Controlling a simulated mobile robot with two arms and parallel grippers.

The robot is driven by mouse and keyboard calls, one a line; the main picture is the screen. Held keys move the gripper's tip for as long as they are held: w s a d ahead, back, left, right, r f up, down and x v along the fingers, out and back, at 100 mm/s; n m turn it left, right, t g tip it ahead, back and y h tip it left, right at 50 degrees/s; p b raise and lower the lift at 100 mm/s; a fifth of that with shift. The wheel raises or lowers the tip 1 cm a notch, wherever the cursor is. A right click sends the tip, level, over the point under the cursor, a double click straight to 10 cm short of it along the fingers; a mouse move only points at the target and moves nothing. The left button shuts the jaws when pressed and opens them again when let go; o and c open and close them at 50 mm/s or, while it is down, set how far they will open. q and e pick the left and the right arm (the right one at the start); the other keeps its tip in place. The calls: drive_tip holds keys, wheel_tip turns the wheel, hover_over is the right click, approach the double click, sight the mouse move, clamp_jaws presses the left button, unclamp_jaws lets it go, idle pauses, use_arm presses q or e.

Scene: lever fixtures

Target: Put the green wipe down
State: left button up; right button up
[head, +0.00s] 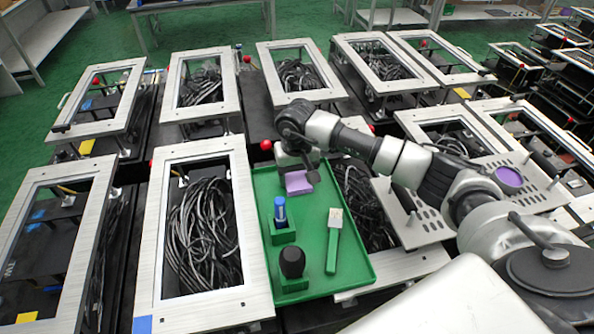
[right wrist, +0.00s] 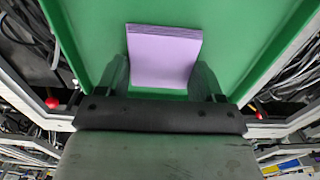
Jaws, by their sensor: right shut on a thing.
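The wipe in view is a purple folded stack (head: 298,183), not green; no green wipe shows. My right gripper (head: 298,168) is shut on it at the far end of the green tray (head: 352,263). In the right wrist view, the purple wipe (right wrist: 164,52) sits between the two fingers of the right gripper (right wrist: 162,78), with the green tray floor (right wrist: 235,40) behind it. I cannot tell whether the wipe touches the tray. My left gripper is out of view.
On the tray are a blue-capped item (head: 280,209) in a green holder, a dark rounded item (head: 292,262) in another holder, and a green-handled brush (head: 334,240). Metal-framed fixtures with black cables (head: 205,222) stand around the tray. Red knobs (head: 266,145) stick up near its far end.

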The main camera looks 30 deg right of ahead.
sight(297, 178)
drive_tip(key=shift+f, duration=0.15)
drive_tip(key=o, duration=0.9)
drive_tip(key=shift+r, duration=0.6)
wheel_tip(297, 178, up, 11)
drive_tip(key=b, duration=0.3)
drive_tip(key=shift+r, duration=0.1)
